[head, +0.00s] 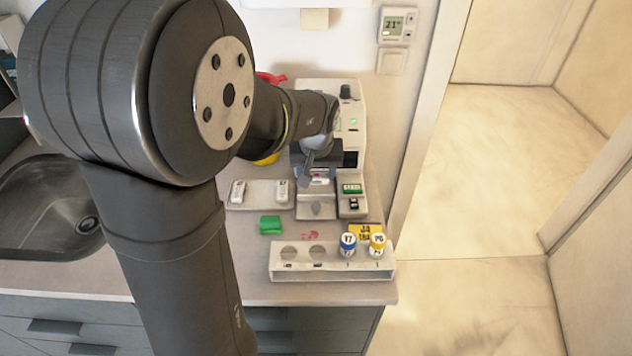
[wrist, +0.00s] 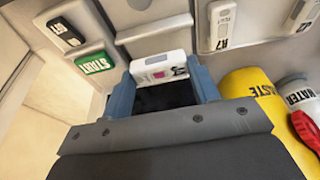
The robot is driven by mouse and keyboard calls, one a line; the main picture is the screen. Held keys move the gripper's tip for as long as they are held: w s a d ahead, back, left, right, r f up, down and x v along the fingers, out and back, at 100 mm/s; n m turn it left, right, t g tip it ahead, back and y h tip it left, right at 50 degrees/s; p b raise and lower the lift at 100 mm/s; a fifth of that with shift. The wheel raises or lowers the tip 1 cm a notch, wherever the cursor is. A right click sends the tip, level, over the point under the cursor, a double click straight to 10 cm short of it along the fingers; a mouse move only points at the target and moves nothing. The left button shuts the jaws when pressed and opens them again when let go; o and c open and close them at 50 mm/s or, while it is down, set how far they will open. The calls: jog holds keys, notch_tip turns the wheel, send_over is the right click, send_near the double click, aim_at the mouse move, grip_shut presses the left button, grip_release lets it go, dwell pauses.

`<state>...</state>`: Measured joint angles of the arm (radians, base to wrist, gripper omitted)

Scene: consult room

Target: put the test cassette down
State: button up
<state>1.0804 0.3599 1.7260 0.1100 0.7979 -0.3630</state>
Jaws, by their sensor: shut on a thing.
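My gripper (head: 310,166) is in front of the white analyser (head: 320,95), at its dark opening. In the wrist view my gripper (wrist: 161,76) has its two blue-grey fingers closed on the ends of a white test cassette (wrist: 150,69) with a pink mark and dark print. The held cassette (head: 319,181) shows in the head view as a small white piece below the fingers. It appears above the analyser's front plate (head: 316,198); contact cannot be told. Two other white cassettes (head: 238,191) lie on a pale tray (head: 260,197) to the left.
A green START button (head: 352,188) and a black button (head: 353,203) are right of the plate. A green block (head: 270,224) and a white rack (head: 330,269) with two capped vials stand nearer. A yellow waste container (wrist: 252,95) and water bottle (wrist: 300,95) are close to the gripper.

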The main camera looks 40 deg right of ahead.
jog(key=s+r, duration=0.7)
jog(key=s, duration=0.5)
jog(key=n+t+y, duration=0.1)
jog(key=n+y, duration=0.1)
jog(key=n, duration=0.7)
send_near(260, 193)
jog(key=shift+w+d+f, duration=0.15)
jog(key=shift+w+f, duration=0.45)
jog(key=shift+f, duration=0.15)
jog(key=shift+w+f, duration=0.3)
jog(key=shift+w, duration=0.05)
jog(key=shift+f, duration=1.9)
jog(key=shift+f, duration=0.15)
jog(key=o, duration=0.7)
jog(key=shift+o, duration=0.2)
